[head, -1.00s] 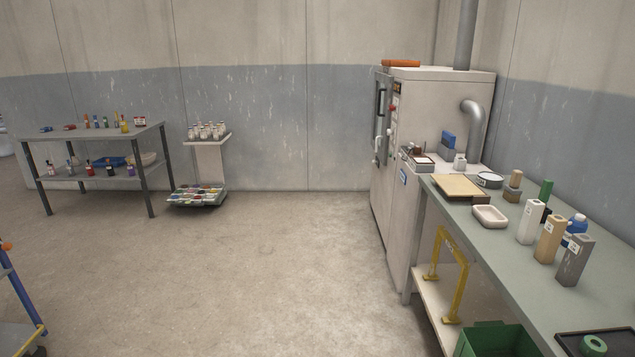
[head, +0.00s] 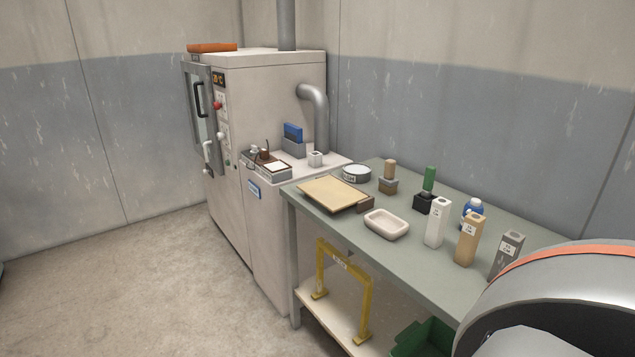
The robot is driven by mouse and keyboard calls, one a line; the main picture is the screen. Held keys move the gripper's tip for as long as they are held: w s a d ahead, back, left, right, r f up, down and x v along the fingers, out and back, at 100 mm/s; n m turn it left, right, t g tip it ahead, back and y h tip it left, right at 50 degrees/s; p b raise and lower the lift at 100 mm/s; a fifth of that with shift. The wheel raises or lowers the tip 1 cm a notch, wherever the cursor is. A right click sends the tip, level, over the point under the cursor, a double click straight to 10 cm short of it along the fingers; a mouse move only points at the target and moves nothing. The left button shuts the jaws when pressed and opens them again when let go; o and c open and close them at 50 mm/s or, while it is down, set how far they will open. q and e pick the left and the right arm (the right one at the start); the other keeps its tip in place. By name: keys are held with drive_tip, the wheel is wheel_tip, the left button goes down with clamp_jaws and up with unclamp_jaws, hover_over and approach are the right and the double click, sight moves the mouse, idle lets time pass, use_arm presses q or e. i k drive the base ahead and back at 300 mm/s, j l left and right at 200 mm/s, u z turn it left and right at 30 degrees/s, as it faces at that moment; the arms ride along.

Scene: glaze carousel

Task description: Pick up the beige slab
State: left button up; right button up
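A tall beige block (head: 469,241) with a pale label stands upright on the green-grey table (head: 405,260). It is between a white block (head: 436,222) and a grey block (head: 506,255) of similar shape. A flat beige slab-like board (head: 333,193) lies near the table's far left end, over a darker brown piece (head: 366,204). I cannot tell from the picture alone which of the two is the named slab. Neither gripper shows; a rounded grey part of my arm covers the lower right and the table's near end.
A white dish (head: 387,224), a round tin (head: 356,173), stamp-like tools (head: 389,178) and a blue bottle (head: 472,212) stand around the blocks. A large kiln-like cabinet (head: 265,130) stands beyond the table. A yellow frame (head: 344,265) is on the lower shelf.

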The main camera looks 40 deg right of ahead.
sight(335, 196)
drive_tip(key=i+j+z, duration=0.15)
drive_tip(key=i+z, duration=0.3)
drive_tip(key=i+j+z, duration=0.35)
drive_tip(key=i+z, duration=0.15)
drive_tip(key=i+j+z, duration=0.2)
drive_tip(key=z, duration=0.15)
drive_tip(key=i+j+z, duration=0.35)
drive_tip(key=j+z, duration=0.3)
drive_tip(key=i+j+z, duration=0.15)
drive_tip(key=j+z, duration=0.2)
drive_tip(key=i+j+z, duration=0.1)
drive_tip(key=j+z, duration=0.5)
drive_tip(key=j, duration=0.25)
drive_tip(key=j+z, duration=0.25)
drive_tip(key=j, duration=0.2)
